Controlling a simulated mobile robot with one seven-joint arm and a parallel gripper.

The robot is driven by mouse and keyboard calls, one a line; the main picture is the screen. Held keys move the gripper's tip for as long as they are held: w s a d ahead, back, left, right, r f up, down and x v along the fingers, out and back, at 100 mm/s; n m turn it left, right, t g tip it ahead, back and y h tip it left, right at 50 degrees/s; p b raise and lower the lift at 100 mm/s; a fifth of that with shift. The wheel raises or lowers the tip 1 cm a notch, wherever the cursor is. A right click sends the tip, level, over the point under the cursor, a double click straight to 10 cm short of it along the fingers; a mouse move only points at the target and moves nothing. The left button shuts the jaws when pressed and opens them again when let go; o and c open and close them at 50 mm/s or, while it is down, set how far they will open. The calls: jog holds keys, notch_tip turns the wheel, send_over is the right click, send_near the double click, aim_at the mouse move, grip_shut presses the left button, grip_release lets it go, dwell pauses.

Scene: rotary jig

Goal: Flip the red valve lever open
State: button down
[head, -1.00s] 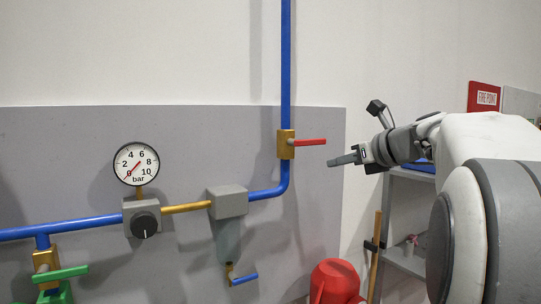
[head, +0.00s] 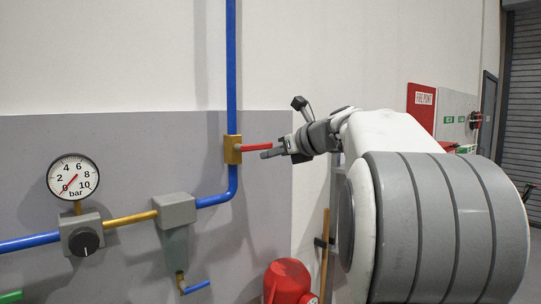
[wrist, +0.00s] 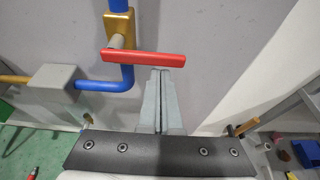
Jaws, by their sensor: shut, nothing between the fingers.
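The red valve lever (head: 256,147) sticks out to the right, about level, from the brass valve body (head: 232,150) on the vertical blue pipe. In the wrist view the red lever (wrist: 146,58) lies across the picture just beyond my fingertips, with the brass valve (wrist: 118,25) behind its left end. My gripper (head: 268,154) is at the lever's right end, slightly below it in the head view. Its fingers (wrist: 160,74) are shut together and empty, close to the lever's underside near its free end. I cannot tell whether they touch it.
A pressure gauge (head: 73,177) reading near zero, a grey box with a black knob (head: 83,241) and a grey box (head: 176,209) sit on the pipe line to the left. A red rounded object (head: 288,280) stands below. Wall space above the lever is clear.

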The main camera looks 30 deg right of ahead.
jog(key=shift+r+n+h, duration=0.4)
jog(key=shift+r+n, duration=0.05)
jog(key=shift+n, duration=0.15)
jog(key=shift+r+n+h, duration=0.4)
jog(key=shift+r+n, duration=0.15)
jog(key=shift+n, duration=0.25)
jog(key=a+r+n+t+h+b, duration=0.1)
jog(key=n+b, duration=0.2)
jog(key=a+r+n+t+h+b, duration=0.1)
jog(key=r+n+b, duration=0.1)
jog(key=n, duration=0.1)
jog(key=a+r+n+t+h+b, duration=0.1)
jog(key=r+n+b, duration=0.1)
jog(key=n+b, duration=0.1)
jog(key=shift+s+h+b, duration=0.3)
jog(key=shift+f, duration=0.1)
